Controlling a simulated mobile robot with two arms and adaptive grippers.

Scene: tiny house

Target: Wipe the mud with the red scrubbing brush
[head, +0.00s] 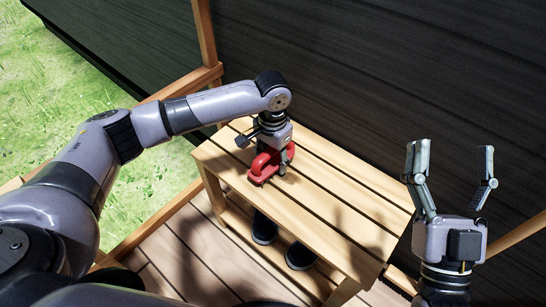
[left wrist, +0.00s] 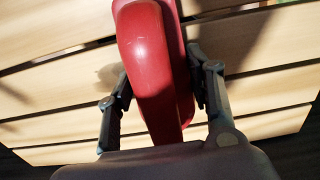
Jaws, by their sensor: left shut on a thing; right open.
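The red scrubbing brush (head: 264,167) is at the far left part of the slatted wooden bench top, low over it or touching it; I cannot tell which. My left gripper (head: 276,154) is shut on it from above. In the left wrist view the brush (left wrist: 150,60) sits between the two fingers, with bench slats behind it. A faint brownish patch, possibly the mud (left wrist: 108,75), shows on a slat just left of the brush. No mud can be made out in the head view. My right gripper (head: 452,150) is open and empty, raised at the right.
The wooden bench (head: 335,205) has a clear top to the right of the brush. Two dark shoes (head: 264,228) are beneath it. A dark plank wall (head: 380,70) stands behind the bench, and a wooden railing (head: 180,85) runs at the left, with grass beyond.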

